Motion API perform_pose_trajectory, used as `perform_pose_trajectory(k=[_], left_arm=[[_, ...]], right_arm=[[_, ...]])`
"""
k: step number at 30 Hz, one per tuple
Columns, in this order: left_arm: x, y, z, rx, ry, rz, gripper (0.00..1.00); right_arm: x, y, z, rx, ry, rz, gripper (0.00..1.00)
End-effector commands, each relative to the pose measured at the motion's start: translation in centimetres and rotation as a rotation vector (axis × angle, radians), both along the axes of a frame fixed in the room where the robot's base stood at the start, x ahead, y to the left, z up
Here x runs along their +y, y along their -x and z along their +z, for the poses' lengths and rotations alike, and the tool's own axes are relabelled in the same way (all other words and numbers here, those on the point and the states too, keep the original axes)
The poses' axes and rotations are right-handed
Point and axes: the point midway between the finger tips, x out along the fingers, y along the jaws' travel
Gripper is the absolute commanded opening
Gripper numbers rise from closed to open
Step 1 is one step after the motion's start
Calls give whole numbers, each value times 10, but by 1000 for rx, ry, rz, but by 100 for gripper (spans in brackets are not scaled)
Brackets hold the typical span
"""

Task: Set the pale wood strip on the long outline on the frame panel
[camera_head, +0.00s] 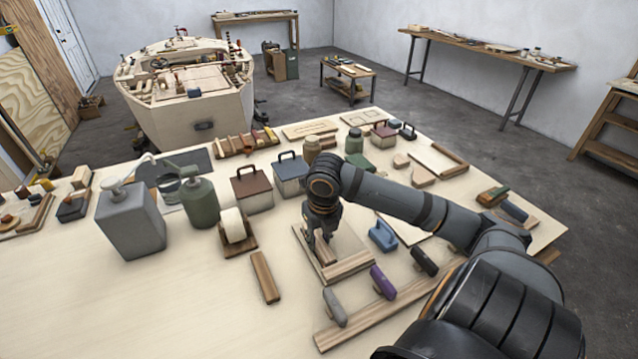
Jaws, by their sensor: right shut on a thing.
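The frame panel (343,237) lies on the table in front of my right arm, a pale board with wooden strips along its left and front edges. My right gripper (320,242) points down over the panel's left part. It is shut on a wood piece, seemingly the pale wood strip (325,256), which shows just below the fingers, mostly hidden by them. I cannot tell whether the strip touches the panel. The long outline cannot be made out. My left gripper is not in view.
A loose brown wood strip (265,277) lies left of the panel. A tape-roll holder (236,232), a green canister (199,202) and a grey canister (130,222) stand further left. A blue-handled tool (383,236) and a rack with clamps (352,325) lie right and in front. The front-left table is clear.

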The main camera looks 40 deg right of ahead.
Motion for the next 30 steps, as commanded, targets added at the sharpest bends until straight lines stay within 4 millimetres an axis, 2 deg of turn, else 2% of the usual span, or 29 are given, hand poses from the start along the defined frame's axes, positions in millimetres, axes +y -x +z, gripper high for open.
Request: perform_pose_trajectory(k=[26,27,30], left_arm=[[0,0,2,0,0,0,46],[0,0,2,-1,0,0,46],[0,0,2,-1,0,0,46]], right_arm=[[0,0,-1,0,0,0,0],[0,0,-1,0,0,0,31],[0,0,-1,0,0,0,45]])
